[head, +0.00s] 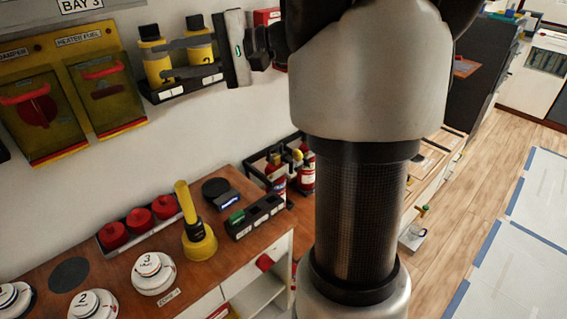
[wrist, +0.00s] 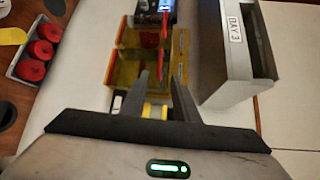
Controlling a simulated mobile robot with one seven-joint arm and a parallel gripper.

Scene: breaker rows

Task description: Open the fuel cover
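The fuel cover (head: 107,92) is a see-through yellow flap with a red bar on top, under the "HEATER FUEL" label on the wall panel. It hangs down over its switch and looks closed. In the wrist view the fuel cover (wrist: 128,68) lies just beyond the fingertips. My gripper (head: 172,58) points left along the wall, in front of the yellow canisters and right of the cover. Its two fingers are apart with nothing visible between them, as the wrist view of my gripper (wrist: 160,76) also shows. I see no contact with the cover.
A similar damper cover (head: 40,115) is left of the fuel cover. Yellow canisters (head: 157,62) stand on a wall rack behind the fingers. The "BAY 3" box (wrist: 238,50) juts out above the panel. Below, a wooden counter (head: 120,262) holds red knobs, white dials and a yellow handle.

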